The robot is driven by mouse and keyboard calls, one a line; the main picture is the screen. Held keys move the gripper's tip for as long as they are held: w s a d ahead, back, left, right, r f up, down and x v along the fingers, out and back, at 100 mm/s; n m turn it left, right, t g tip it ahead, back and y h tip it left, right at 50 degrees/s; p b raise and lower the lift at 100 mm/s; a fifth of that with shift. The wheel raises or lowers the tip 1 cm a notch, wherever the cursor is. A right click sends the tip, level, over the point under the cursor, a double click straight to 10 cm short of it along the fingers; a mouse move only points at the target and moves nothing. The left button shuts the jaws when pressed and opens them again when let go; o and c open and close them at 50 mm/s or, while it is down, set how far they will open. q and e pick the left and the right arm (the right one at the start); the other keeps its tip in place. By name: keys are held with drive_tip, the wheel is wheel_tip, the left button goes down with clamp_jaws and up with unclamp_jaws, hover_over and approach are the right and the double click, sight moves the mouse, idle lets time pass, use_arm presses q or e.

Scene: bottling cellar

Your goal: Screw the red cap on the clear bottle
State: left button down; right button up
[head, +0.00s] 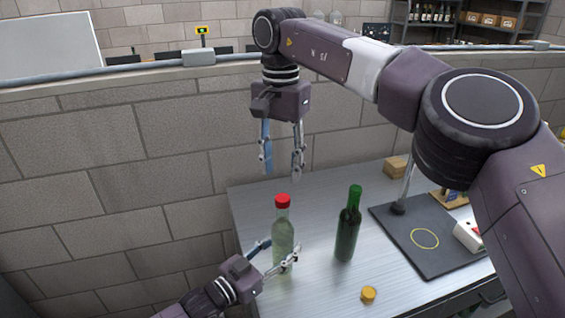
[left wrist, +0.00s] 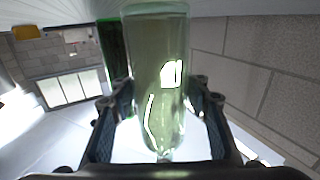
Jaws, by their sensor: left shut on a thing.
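The clear bottle (head: 283,232) stands upright on the metal table and has a pale green tint. The red cap (head: 282,201) sits on top of its neck; whether it is threaded tight cannot be told. My left gripper (head: 278,254) is shut on the bottle's lower body. The left wrist view shows the clear bottle (left wrist: 160,60) between the two fingers of my left gripper (left wrist: 160,104); the cap is out of that view. My right gripper (head: 282,172) hangs above the red cap, pointing down, open and empty, with a gap between its fingertips and the cap.
A green bottle (head: 347,228) stands close to the right of the clear bottle. A yellow cap (head: 368,294) lies near the front. A dark mat (head: 408,262) with a yellow ring lies further right, near a wooden block (head: 396,167). A block wall (head: 120,190) rises behind the table.

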sight(283, 197)
drive_tip(key=n, duration=0.5)
drive_tip(key=shift+d+r+n, duration=0.1)
drive_tip(key=shift+r+n, duration=0.05)
drive_tip(key=shift+n, duration=0.25)
drive_tip(key=n, duration=0.3)
drive_tip(key=shift+r+n, duration=0.1)
drive_tip(key=shift+n, duration=0.2)
drive_tip(key=shift+f, duration=4.05)
drive_tip(key=shift+c, duration=0.4)
